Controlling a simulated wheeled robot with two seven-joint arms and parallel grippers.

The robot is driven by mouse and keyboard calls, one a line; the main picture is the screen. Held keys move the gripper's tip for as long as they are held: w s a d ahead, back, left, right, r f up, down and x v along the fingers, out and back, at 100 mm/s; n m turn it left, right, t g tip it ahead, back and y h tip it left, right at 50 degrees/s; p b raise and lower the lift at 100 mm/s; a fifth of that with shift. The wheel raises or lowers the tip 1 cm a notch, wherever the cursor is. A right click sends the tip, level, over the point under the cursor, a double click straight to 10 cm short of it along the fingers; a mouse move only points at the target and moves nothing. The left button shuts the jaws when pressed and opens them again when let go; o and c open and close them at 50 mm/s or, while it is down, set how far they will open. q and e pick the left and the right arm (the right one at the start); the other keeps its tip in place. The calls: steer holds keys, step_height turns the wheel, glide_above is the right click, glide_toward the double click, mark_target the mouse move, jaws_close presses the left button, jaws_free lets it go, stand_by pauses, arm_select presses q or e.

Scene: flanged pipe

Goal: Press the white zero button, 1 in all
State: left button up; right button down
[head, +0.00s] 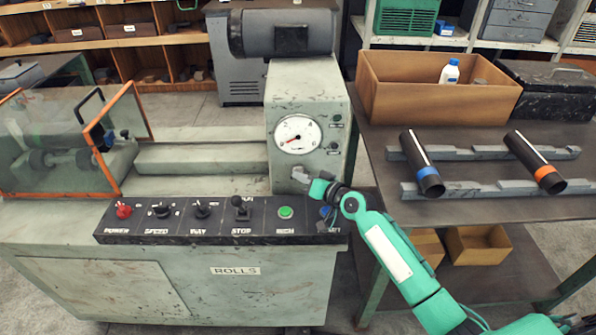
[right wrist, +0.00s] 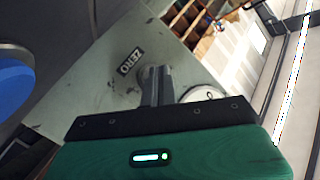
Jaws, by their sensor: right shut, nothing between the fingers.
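My right gripper (head: 300,175) is at the front face of the grey-green machine column (head: 310,95), below the round white gauge (head: 298,134). In the right wrist view its fingers (right wrist: 155,72) are shut and empty, pointing at the column face beside a dark ZERO label (right wrist: 130,62). The white zero button itself does not show; the fingers or gripper probably cover it. I cannot tell whether the fingertips touch anything. The gauge (right wrist: 204,93) shows partly behind the gripper body. My left gripper is not in view.
To the right, a bench holds a cardboard box (head: 430,100) and two black pipes (head: 421,160) on rails.

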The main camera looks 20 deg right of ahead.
steer(key=shift+s+a, duration=0.15)
steer(key=shift+s, duration=0.5)
steer(key=shift+p, duration=0.3)
steer(key=shift+s+a+p, duration=0.25)
steer(key=shift+s+p, duration=0.15)
steer(key=shift+s, duration=0.4)
steer(key=shift+s+a+p, duration=0.2)
steer(key=shift+s+p, duration=0.15)
steer(key=shift+s, duration=0.4)
steer(key=shift+s+a+p, duration=0.25)
steer(key=shift+s+p, duration=0.15)
steer(key=shift+s, duration=0.4)
